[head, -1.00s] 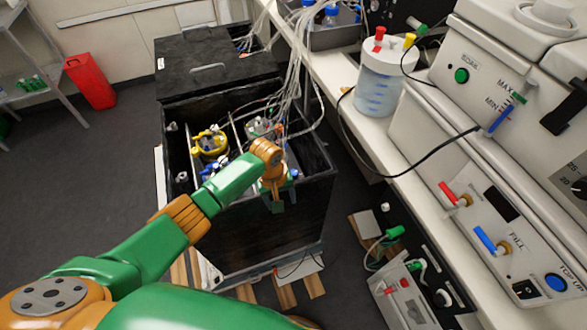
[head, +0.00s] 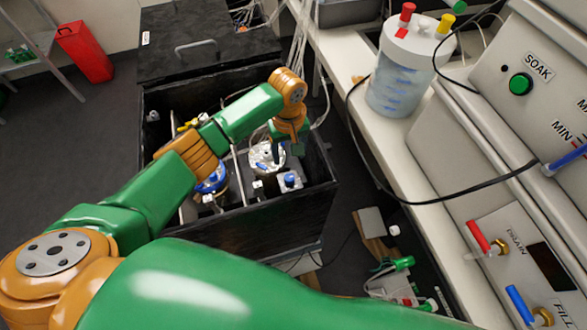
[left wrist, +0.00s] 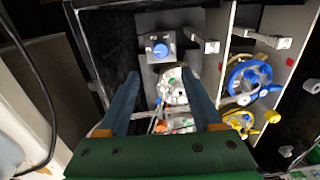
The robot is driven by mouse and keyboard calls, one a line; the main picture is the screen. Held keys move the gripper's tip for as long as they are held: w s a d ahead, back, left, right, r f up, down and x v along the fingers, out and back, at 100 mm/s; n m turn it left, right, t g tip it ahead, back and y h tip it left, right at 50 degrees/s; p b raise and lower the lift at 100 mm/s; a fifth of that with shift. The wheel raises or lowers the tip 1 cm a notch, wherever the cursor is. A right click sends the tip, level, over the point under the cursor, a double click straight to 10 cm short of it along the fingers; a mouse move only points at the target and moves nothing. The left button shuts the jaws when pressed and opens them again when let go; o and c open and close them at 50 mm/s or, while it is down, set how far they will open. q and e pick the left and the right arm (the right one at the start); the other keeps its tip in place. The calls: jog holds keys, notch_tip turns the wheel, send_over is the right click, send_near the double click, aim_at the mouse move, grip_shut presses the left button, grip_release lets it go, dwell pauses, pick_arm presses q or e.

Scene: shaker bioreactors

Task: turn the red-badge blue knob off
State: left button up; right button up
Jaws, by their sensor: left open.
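A blue knob (left wrist: 161,50) on a square grey plate shows at the top of the left wrist view. In the head view a blue knob (head: 290,180) sits on a grey block at the near right corner inside the black box (head: 318,205). I cannot make out a red badge on it. My left gripper (head: 286,150) is open and empty above the box, a little behind the knob in the head view. In the left wrist view its fingers (left wrist: 161,80) point toward the knob, with a white-lidded vessel (left wrist: 172,88) between them. The gripper appears apart from the knob. My right gripper is out of view.
A blue-topped vessel (head: 212,180) stands in the neighbouring compartment. Grey dividers, clamps and hanging tubes crowd the box. A white bench (head: 400,165) with a clear jar (head: 398,80) and a control panel (head: 510,250) stands to the right.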

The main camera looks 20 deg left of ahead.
pick_arm(q)
jog(key=b, duration=0.3)
send_over(290, 177)
jog(key=f, duration=0.4)
jog(key=shift+s+f, duration=0.15)
jog(key=shift+s, duration=0.05)
notch_tip(290, 177, down, 7)
jog(key=shift+w+b, duration=0.1)
jog(key=shift+b, duration=0.6)
grip_shut()
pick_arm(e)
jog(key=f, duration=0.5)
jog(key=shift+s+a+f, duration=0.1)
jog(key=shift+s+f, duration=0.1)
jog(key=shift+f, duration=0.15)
